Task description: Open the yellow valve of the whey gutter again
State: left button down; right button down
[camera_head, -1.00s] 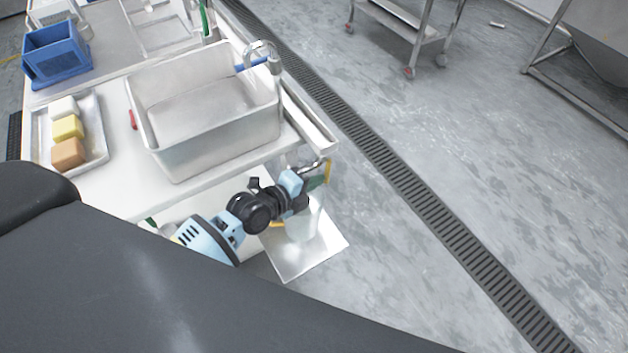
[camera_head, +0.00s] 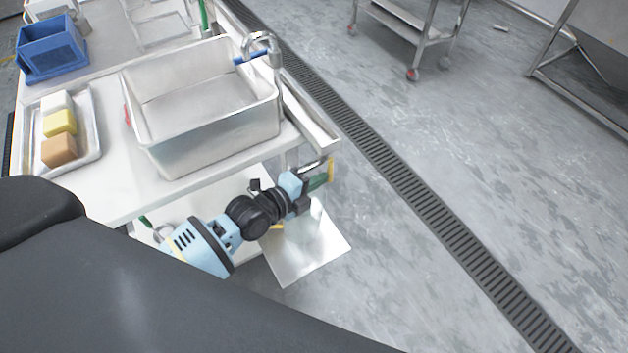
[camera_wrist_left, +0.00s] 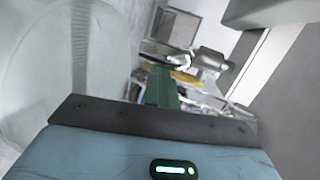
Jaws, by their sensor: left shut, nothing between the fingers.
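The whey gutter (camera_head: 306,118) runs along the right edge of the white table, with its metal outlet at the near end. The yellow valve handle (camera_head: 331,170) shows there as a small upright strip. My left gripper (camera_head: 318,182) is at this outlet, just left of and below the yellow handle. Its green fingers are shut and empty; whether they touch the handle I cannot tell. In the left wrist view the shut green fingers (camera_wrist_left: 162,86) point ahead, with blurred yellow parts beside them. My right gripper is not in view.
A steel basin (camera_head: 205,115) with a tap stands on the table. A tray (camera_head: 92,152) with several blocks and a blue crate (camera_head: 52,52) are at left. A metal sheet (camera_head: 310,250) lies below my gripper.

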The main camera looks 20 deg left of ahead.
pick_arm(q)
jog(key=v, duration=0.7)
jog(key=shift+s+a+p, duration=0.2)
jog(key=shift+s+p, duration=0.1)
jog(key=shift+s, duration=0.05)
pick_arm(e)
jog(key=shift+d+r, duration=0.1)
pick_arm(q)
jog(key=shift+r, duration=0.1)
